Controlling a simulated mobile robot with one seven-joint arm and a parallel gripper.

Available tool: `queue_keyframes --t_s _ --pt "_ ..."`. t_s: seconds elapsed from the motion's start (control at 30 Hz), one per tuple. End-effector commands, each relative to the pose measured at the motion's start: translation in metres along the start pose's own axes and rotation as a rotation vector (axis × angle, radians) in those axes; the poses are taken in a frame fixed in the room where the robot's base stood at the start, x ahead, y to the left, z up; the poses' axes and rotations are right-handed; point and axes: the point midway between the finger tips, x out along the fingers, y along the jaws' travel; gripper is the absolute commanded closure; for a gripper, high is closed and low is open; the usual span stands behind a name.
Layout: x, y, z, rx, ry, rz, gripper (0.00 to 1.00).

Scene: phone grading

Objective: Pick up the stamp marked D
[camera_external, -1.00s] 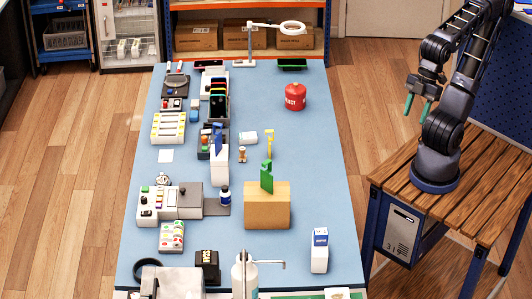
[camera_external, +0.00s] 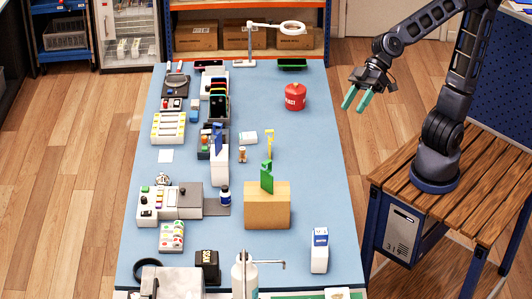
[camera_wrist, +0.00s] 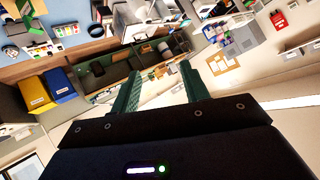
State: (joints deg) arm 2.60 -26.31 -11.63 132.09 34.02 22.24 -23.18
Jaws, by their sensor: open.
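My gripper (camera_external: 356,106) is open and empty, with green fingers, in the air near the table's right edge in the external view. Its two fingers also show spread apart in the wrist view (camera_wrist: 158,70). A rack of small coloured-top pieces (camera_external: 204,144), possibly stamps, stands left of the middle of the blue table (camera_external: 310,190). A small wooden piece with an orange part (camera_external: 242,155) stands to its right. Letters are too small to read, so I cannot tell which piece is the stamp marked D. The gripper is far to the right of both.
A red canister (camera_external: 295,96) stands near the gripper. A tan block with a green piece (camera_external: 267,208), a white-blue carton (camera_external: 319,252) and a ring lamp (camera_external: 291,28) rise from the table. The left side is crowded; the right middle of the table is clear.

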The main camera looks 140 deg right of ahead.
Motion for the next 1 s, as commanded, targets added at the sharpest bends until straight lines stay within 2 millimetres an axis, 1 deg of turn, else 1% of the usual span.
queue_keyframes --t_s 0.03,0.07,0.1,0.17,0.2,0.27,0.3,0.37,0.4,0.47,0.5,0.6,0.63,0.7,0.8,1.0 --pt "0.012 0.020 -0.021 0.039 0.058 0.035 0.55" --pt "0.018 0.031 -0.032 0.060 0.096 0.059 0.55" --pt "0.024 0.049 -0.047 0.088 0.145 0.096 0.55" --pt "0.032 0.078 -0.068 0.129 0.214 0.161 0.55" --pt "0.036 0.099 -0.079 0.155 0.257 0.210 0.55" --pt "0.041 0.132 -0.095 0.194 0.317 0.294 0.55" --pt "0.042 0.155 -0.103 0.218 0.353 0.356 0.55" --pt "0.042 0.191 -0.113 0.252 0.401 0.455 0.55" --pt "0.041 0.214 -0.117 0.275 0.427 0.526 0.55" --pt "0.037 0.251 -0.120 0.307 0.461 0.639 0.55" --pt "0.033 0.274 -0.120 0.328 0.478 0.717 0.55" --pt "0.020 0.322 -0.116 0.373 0.501 0.895 0.55" --pt "0.016 0.334 -0.113 0.382 0.503 0.941 0.55" --pt "0.008 0.355 -0.108 0.404 0.504 1.033 0.55" --pt "-0.003 0.378 -0.100 0.428 0.499 1.141 0.55" --pt "-0.022 0.411 -0.083 0.469 0.474 1.319 0.55"
